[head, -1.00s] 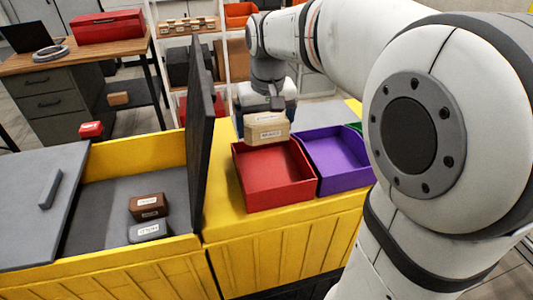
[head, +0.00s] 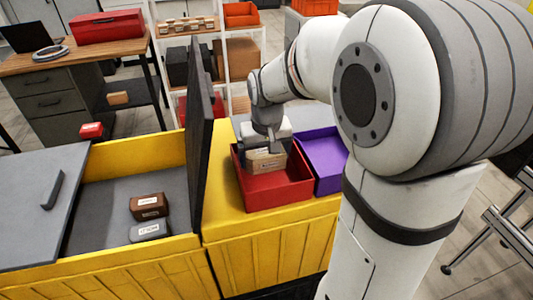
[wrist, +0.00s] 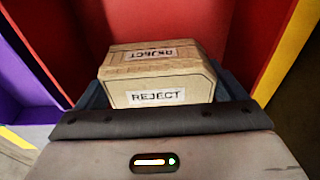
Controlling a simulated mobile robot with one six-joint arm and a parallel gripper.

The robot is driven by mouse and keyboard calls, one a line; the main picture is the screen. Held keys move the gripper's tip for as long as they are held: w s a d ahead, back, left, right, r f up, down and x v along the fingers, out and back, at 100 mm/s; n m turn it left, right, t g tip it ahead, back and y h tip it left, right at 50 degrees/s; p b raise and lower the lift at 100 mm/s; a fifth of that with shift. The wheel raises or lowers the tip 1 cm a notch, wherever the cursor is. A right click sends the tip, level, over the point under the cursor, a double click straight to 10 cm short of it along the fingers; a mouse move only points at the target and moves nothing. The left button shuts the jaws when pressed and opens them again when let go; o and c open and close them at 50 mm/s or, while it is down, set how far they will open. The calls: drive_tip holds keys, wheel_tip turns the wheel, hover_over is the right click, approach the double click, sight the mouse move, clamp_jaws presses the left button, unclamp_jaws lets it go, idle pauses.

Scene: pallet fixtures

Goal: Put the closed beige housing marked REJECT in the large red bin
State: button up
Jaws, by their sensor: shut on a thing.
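The beige housing (head: 266,161) is closed and carries a white label that reads REJECT in the wrist view (wrist: 158,97). My gripper (head: 268,146) is shut on it from above. The housing is inside the outline of the large red bin (head: 280,195), near its back part, with red walls around it in the wrist view (wrist: 225,35). Its underside is hidden, so I cannot tell whether it touches the bin floor. The gripper's fingers show only in part beside the housing in the wrist view.
A purple bin (head: 322,155) stands right beside the red bin on the yellow container top (head: 225,215). An upright dark lid (head: 201,110) rises to the left. Brown (head: 149,206) and grey (head: 150,231) housings lie in the open yellow container.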

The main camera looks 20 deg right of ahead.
sight(267, 155)
drive_tip(key=o, duration=0.8)
drive_tip(key=shift+r, duration=0.1)
drive_tip(key=r, duration=0.4)
drive_tip(key=s+r, duration=0.1)
drive_tip(key=r, duration=0.7)
drive_tip(key=shift+s+b, duration=0.4)
